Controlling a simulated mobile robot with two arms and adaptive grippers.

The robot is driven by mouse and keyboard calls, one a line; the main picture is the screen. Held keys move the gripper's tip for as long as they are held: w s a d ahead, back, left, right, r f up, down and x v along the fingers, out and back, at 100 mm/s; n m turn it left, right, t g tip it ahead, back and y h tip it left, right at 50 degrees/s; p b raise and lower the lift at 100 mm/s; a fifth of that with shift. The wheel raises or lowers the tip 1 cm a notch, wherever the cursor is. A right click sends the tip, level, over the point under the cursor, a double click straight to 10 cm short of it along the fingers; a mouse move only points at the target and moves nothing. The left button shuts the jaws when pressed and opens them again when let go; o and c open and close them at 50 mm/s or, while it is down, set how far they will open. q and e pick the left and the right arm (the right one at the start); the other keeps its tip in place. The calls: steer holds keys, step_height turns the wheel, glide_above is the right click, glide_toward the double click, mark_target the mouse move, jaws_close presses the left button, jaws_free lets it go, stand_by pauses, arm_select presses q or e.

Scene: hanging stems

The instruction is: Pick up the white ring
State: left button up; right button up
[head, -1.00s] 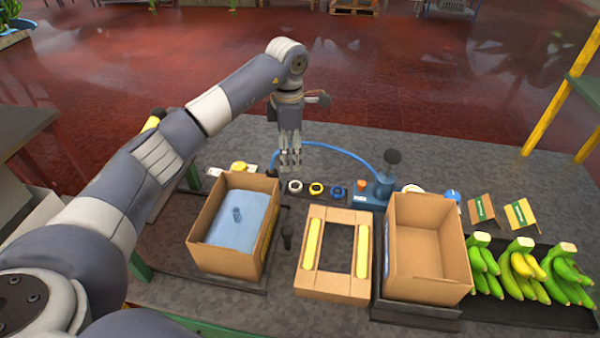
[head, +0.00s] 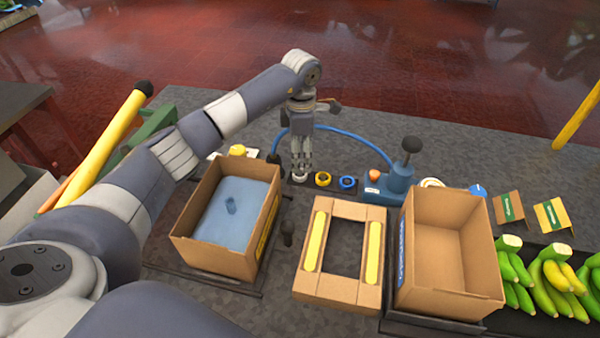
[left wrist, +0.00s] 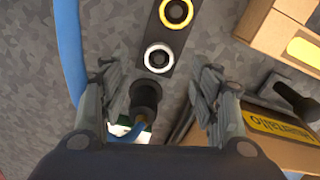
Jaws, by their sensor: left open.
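The white ring (head: 299,177) sits on a dark strip on the table, left of a yellow ring (head: 323,179) and a blue ring (head: 348,183). In the left wrist view the white ring (left wrist: 158,57) lies flat around a dark centre, beyond the fingertips and roughly between them. My left gripper (head: 301,162) points down above the white ring and partly covers it in the head view. Its fingers (left wrist: 157,88) are spread with nothing between them. My right gripper does not show.
A box with blue lining (head: 183,237) stands front left and an empty cardboard box (head: 447,297) front right. A cardboard frame (head: 326,288) lies between them. A blue hose (head: 350,137) arches behind the rings to a blue device (head: 397,181). Bananas (head: 556,285) lie far right.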

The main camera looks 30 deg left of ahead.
arm_select(q)
steer(key=shift+s+f, duration=0.1)
steer(key=shift+f, duration=0.5)
steer(key=f+p, duration=0.1)
steer(key=f, duration=0.1)
steer(key=f+p, duration=0.1)
steer(key=f, duration=0.1)
steer(key=shift+a+f, duration=0.2)
steer(key=shift+f, duration=0.25)
steer(key=c, duration=0.8)
